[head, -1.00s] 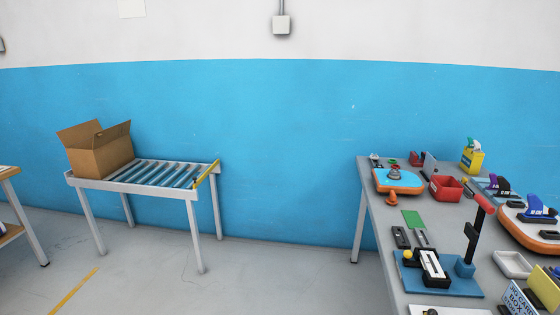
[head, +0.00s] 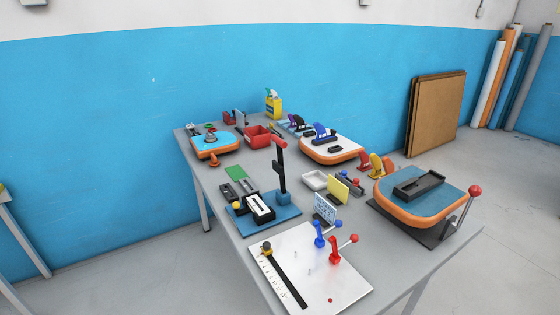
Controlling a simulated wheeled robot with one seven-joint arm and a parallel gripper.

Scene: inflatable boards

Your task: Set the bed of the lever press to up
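What looks like the lever press (head: 282,185) stands on the grey table, with a blue base plate (head: 278,219), a dark upright post and a red-ended handle tilted up. On its base lies a black block with a white slotted top (head: 260,207), which may be the bed. A yellow knob (head: 237,206) sits at the block's left side. I cannot tell from here whether the bed is up or down. My gripper is not in view.
The grey table (head: 228,243) also holds a white plate with red and blue levers (head: 310,275), an orange-edged board with a red-balled lever (head: 420,195), a red bin (head: 258,136) and a yellow spray bottle (head: 273,104). Floor is clear left of the table.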

